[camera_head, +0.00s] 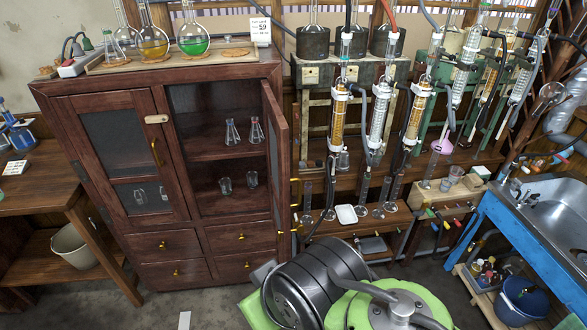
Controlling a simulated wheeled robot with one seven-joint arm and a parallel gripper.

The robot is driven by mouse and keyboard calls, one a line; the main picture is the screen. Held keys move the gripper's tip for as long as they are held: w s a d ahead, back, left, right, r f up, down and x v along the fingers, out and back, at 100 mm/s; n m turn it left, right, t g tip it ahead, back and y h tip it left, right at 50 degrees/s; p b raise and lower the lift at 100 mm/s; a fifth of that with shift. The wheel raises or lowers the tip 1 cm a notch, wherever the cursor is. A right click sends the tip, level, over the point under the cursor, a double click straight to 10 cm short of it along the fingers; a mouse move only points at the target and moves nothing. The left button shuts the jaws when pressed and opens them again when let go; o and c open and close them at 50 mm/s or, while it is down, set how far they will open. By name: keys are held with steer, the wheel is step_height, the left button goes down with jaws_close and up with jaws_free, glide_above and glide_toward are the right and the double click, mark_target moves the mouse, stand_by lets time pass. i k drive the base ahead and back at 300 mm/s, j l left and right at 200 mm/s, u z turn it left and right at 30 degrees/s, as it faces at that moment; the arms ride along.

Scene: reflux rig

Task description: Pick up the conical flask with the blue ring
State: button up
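Small clear conical flasks stand in the open right half of a brown wooden cabinet (62,127). On the upper shelf are a left flask (232,133) and a right flask (257,132), which has a reddish tint at its neck. Two more small glass vessels, a left one (225,186) and a right one (252,180), stand on the shelf below. Another conical flask (113,50) stands on the board on top of the cabinet. I cannot make out a blue ring on any of them. My gripper is not in view; only green and dark grey parts of my arm show at the bottom.
The cabinet's right door (277,150) stands open towards me; its left door (120,160) is shut. Round flasks, one with green liquid (193,45), stand on top. Glass condensers (378,115) and a blue-framed sink (555,215) are right. Some floor before the cabinet is clear.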

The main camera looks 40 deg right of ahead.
mark_target(232, 138)
steer(key=l, duration=0.8)
steer(key=k+l, duration=0.15)
steer(key=l, duration=0.6)
steer(key=i+j, duration=0.15)
steer(key=i, duration=0.2)
steer(key=i+j, duration=0.15)
steer(key=i, duration=0.15)
